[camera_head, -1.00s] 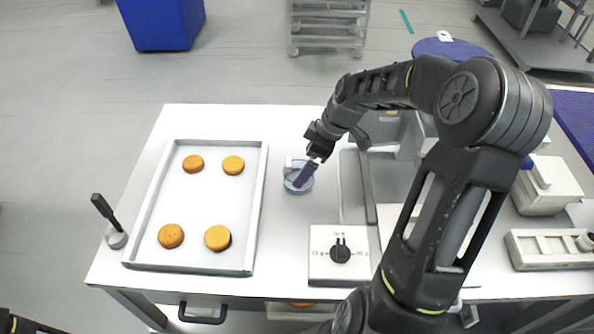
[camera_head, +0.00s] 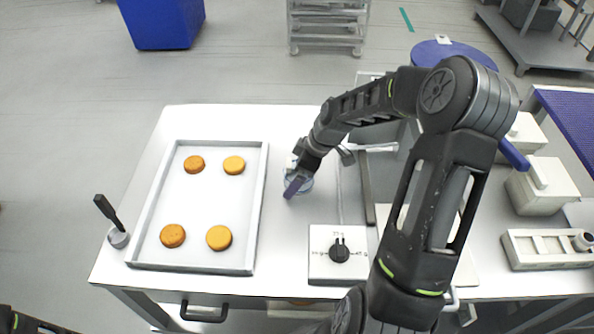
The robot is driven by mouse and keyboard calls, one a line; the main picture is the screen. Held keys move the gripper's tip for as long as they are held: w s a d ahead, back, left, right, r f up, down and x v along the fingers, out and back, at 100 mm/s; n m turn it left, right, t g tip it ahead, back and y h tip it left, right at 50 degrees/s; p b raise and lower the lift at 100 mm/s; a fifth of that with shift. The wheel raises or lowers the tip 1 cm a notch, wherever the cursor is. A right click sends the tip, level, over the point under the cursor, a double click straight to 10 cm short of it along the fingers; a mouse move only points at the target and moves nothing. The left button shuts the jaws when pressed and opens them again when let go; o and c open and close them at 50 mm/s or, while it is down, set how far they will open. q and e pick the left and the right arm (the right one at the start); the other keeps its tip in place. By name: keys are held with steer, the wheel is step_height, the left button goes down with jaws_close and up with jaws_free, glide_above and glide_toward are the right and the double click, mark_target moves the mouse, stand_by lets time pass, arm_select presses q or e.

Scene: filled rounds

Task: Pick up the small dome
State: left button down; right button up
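A small pale blue-grey round thing, which may be the small dome (camera_head: 307,186), stands on the white table just right of the baking tray. My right gripper (camera_head: 293,187) is directly over it and hides most of it. Its dark purple fingertip points down at it. I cannot tell whether the fingers are open or shut, or whether they touch it. Only a dark piece of my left arm shows at the lower left corner; the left gripper is out of view.
The white baking tray (camera_head: 256,215) holds several orange-brown rounds (camera_head: 219,238). A dark-handled tool (camera_head: 118,237) stands at the tray's left. A white box with a black knob (camera_head: 338,255) is at the front. A pale lidded box (camera_head: 541,187) is at the right.

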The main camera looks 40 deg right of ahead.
mark_target(288, 160)
stand_by(0.4)
steer(key=c, duration=1.4)
steer(key=shift+r, duration=0.1)
steer(key=shift+c, duration=0.2)
step_height(288, 160, up, 10)
steer(key=shift+f+b, duration=0.1)
steer(key=shift+b, duration=0.55)
